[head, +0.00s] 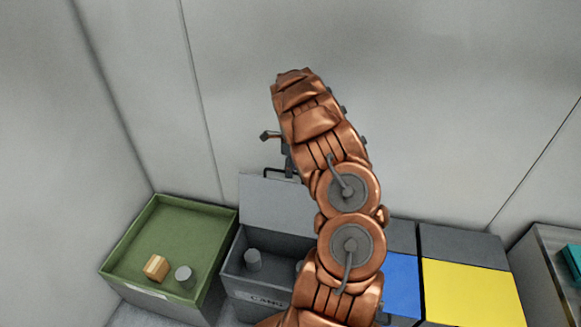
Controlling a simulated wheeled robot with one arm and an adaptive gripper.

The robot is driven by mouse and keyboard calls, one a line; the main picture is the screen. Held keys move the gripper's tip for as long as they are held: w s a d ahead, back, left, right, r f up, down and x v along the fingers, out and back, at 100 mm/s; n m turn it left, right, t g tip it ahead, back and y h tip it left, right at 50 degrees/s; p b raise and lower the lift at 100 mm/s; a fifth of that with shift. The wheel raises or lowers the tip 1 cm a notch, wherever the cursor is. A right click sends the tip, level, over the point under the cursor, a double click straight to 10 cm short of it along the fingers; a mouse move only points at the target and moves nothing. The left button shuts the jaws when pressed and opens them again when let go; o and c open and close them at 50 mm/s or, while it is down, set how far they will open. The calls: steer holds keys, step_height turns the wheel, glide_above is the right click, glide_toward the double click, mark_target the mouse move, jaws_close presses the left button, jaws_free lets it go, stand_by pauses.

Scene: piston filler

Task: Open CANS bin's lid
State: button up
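The CANS bin (243,284) is a dark grey box with a label on its front, left of my arm's lower part. Its grey lid (270,207) stands raised at the back, so the inside shows. A dark handle (279,171) is at the lid's upper edge. A grey can (253,260) is in the bin; my arm hides the bin's right side. My gripper (273,146) is partly hidden behind my copper arm, just above the lid's handle. I cannot tell whether it touches the handle or how far its fingers are open.
A green tray (124,238) at left holds a wooden block (156,268) and a grey can (184,277). Right of my arm are a blue-fronted bin (401,285) and a yellow-fronted bin (470,292). A grey case (540,262) with a teal item (573,260) is at far right. Grey walls stand behind.

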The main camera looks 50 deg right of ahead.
steer(key=shift+c, duration=0.4)
jaws_close()
